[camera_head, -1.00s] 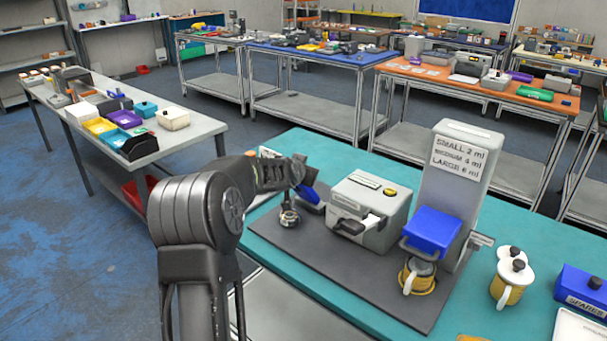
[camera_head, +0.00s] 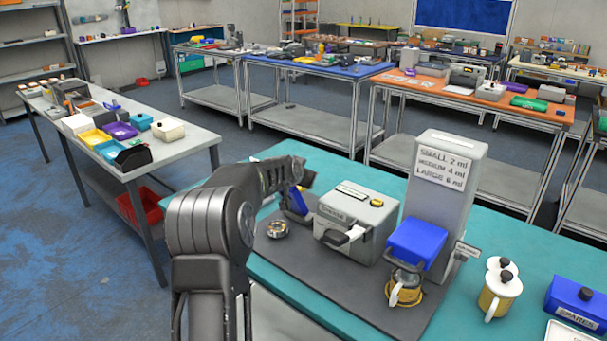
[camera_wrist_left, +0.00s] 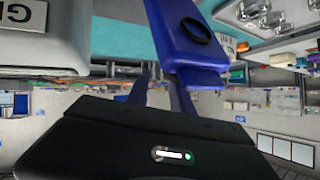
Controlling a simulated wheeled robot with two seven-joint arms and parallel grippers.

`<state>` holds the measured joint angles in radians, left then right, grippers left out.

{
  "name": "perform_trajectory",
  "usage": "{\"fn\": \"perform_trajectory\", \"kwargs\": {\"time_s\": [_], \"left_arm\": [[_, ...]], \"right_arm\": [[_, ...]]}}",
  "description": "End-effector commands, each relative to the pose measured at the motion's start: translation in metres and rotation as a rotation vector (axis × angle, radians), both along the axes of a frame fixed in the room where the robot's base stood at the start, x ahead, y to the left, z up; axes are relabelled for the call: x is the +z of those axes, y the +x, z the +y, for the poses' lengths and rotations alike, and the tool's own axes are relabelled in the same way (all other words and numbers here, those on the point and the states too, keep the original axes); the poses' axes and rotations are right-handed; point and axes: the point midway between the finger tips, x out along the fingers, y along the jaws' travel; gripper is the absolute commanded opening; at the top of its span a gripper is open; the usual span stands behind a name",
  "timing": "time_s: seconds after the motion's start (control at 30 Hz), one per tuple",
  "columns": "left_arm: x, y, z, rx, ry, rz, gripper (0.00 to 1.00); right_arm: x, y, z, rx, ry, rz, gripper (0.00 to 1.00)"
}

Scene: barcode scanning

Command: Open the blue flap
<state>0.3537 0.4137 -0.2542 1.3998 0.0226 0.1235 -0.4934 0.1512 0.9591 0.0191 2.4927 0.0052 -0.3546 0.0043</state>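A blue flap-like piece (camera_head: 296,203) stands at the left side of the grey box (camera_head: 352,222), beside my left gripper (camera_head: 296,177). In the left wrist view the blue piece (camera_wrist_left: 188,32) has a dark oval on its face and reaches down to the fingers. The right finger overlaps the blue piece's end; contact is unclear. A larger blue part (camera_head: 417,243) sits on the front of the tall grey dispenser (camera_head: 450,195). My right gripper is out of view.
A round metal dish (camera_head: 278,229) lies on the dark mat (camera_head: 300,262) near my left arm.

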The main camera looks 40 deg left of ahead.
Motion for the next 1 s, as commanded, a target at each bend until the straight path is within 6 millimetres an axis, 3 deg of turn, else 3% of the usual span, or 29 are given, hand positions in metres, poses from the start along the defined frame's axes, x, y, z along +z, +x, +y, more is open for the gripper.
{"fn": "perform_trajectory", "kwargs": {"time_s": [0.13, 0.57, 1.0], "left_arm": [[-0.006, -0.005, 0.005, 0.009, -0.001, 0.011, 0.5], [0.004, -0.01, -0.001, 0.004, 0.003, 0.004, 0.5], [0.034, -0.058, -0.025, 0.005, 0.001, 0.007, 0.5]], "right_arm": [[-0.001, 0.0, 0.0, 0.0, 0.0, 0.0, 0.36], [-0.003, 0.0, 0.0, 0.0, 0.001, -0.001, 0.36], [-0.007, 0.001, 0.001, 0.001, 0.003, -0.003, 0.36]]}}
